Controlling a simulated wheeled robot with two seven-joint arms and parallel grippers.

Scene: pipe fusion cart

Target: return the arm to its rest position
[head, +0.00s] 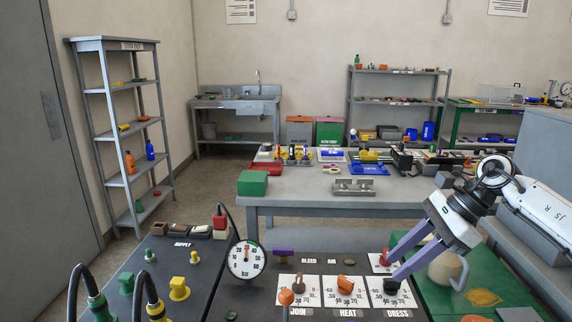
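My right arm (535,205) comes in from the right. Its gripper (392,269) points down and left, with two purple fingers apart and nothing seen between them. The fingertips are over the cart panel, close to the red knob (384,258) and the black knob (391,286) of the DRESS dial (405,298). I cannot tell whether they touch either. The HEAT dial (345,300) has an orange knob, and the JOIN dial (310,285) has a brown one. My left gripper is not in view.
A round pressure gauge (246,260) stands on the dark cart. Yellow and green fittings and black hoses are at left. A green mat (480,285) lies under my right arm. A grey worktable (310,200) with tools and a green box (252,183) stands behind.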

